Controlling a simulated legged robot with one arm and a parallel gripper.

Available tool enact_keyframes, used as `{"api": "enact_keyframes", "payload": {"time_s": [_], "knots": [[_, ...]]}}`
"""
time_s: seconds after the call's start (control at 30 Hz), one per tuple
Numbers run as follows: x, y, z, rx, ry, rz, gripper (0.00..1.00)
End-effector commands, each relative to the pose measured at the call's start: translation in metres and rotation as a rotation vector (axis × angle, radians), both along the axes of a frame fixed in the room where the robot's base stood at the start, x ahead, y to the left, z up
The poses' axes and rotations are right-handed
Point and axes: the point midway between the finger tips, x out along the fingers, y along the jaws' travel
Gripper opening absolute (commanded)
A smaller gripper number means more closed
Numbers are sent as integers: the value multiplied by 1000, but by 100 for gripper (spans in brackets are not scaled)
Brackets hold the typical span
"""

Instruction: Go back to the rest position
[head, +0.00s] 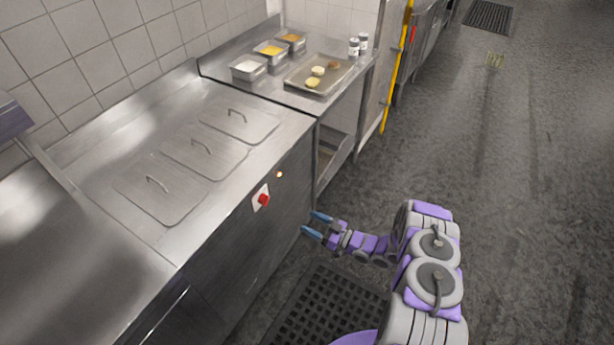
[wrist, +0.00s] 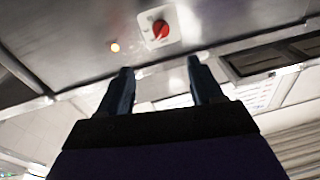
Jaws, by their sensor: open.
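My gripper (head: 317,224) is open and empty in the head view. Its two blue fingers point left toward the steel counter front, below and right of the red knob. In the wrist view my gripper (wrist: 162,88) shows two dark fingers spread apart with nothing between them. The red knob (wrist: 161,29) and a small lit lamp (wrist: 115,47) on the counter front lie beyond the fingertips. I cannot tell the exact gap between the fingertips and the counter front.
The steel counter (head: 222,177) with three lidded wells runs along the left. Behind it, a side table holds a tray (head: 336,85) with food pieces, several steel containers (head: 249,68) and two shakers (head: 354,47). A black floor mat (head: 325,312) lies below.

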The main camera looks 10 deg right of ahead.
Motion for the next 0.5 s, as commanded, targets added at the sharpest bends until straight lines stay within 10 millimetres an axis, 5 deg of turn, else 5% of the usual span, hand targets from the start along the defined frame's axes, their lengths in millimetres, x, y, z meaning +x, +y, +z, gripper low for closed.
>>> {"api": "enact_keyframes", "payload": {"time_s": [0.27, 0.5], "knots": [[8, -3, 3, -32, 3, -10, 66], [59, -29, 20, -258, 53, -95, 66]]}}
